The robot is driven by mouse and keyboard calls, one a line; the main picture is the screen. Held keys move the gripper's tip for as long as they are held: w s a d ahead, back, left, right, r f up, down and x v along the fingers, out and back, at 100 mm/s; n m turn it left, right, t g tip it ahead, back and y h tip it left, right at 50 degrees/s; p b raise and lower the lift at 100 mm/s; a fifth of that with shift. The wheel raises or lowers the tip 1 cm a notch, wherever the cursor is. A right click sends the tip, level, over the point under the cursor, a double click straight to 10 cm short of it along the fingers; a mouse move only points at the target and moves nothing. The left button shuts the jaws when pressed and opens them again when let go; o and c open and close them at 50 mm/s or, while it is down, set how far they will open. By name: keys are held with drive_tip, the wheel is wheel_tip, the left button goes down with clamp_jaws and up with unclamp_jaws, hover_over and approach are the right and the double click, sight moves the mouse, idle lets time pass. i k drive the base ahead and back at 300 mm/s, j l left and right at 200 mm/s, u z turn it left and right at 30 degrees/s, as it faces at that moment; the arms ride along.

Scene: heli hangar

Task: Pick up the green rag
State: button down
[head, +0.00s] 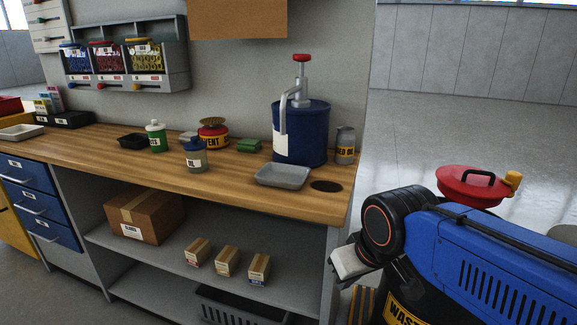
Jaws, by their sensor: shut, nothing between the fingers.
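The green rag (249,145) lies folded on the wooden workbench (90,150), toward its back. It is between the red-and-yellow solvent can and the blue drum.
A dark round hole (326,186) is right of the tray. A red-lidded waste bin (470,183) stands behind my arm.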

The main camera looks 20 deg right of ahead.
sight(247, 145)
drive_tip(key=i+j+z, duration=0.1)
drive_tip(key=j, duration=0.3)
drive_tip(key=i+j+z, duration=0.1)
drive_tip(key=i+j, duration=0.15)
drive_tip(key=j, duration=0.15)
drive_tip(key=i+j+z, duration=0.15)
drive_tip(key=j, duration=0.25)
drive_tip(key=j+z, duration=0.2)
drive_tip(key=z, duration=0.15)
drive_tip(key=j+z, duration=0.25)
drive_tip(key=z, duration=0.15)
drive_tip(key=k+l, duration=0.05)
